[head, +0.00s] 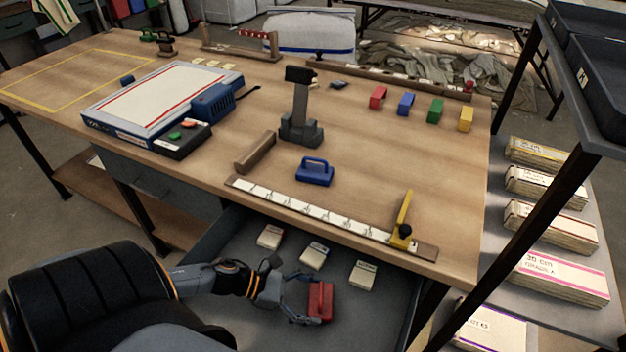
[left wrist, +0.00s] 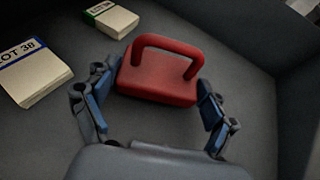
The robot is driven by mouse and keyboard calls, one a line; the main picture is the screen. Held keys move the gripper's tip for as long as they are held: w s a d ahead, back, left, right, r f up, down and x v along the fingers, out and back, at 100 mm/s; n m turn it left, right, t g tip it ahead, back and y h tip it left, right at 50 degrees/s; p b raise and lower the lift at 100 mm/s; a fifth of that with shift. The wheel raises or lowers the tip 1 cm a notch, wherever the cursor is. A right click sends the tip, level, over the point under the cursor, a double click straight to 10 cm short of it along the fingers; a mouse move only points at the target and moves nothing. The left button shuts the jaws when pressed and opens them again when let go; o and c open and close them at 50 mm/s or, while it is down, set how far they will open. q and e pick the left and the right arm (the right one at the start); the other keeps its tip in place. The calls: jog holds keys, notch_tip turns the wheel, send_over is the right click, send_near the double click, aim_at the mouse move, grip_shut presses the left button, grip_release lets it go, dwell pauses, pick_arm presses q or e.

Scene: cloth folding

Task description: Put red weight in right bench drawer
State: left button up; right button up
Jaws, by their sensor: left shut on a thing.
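The red weight (head: 321,301) with a loop handle is inside the open right bench drawer (head: 390,306), near its front middle. It also shows in the left wrist view (left wrist: 158,82), upright with its handle on the far side. My left gripper (head: 308,300) reaches into the drawer and is shut on the red weight. In the left wrist view its two blue-padded fingers (left wrist: 157,92) are at the weight's two sides. Whether the weight touches the drawer floor is hard to tell. My right gripper is not in view.
Several labelled card stacks, such as the left one (head: 270,237), lie at the drawer's back. A blue weight (head: 315,171) stands on the bench (head: 400,150) above, behind a white ruler strip (head: 310,209). A dark shelf post (head: 520,225) stands at right.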

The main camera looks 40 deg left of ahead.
pick_arm(q)
jog(key=shift+f, duration=0.65)
jog(key=shift+f, duration=0.15)
jog(key=o, duration=1.7)
jog(key=shift+f, duration=0.1)
jog(key=shift+r, duration=0.2)
jog(key=v, duration=1.2)
jog(key=shift+s, duration=0.1)
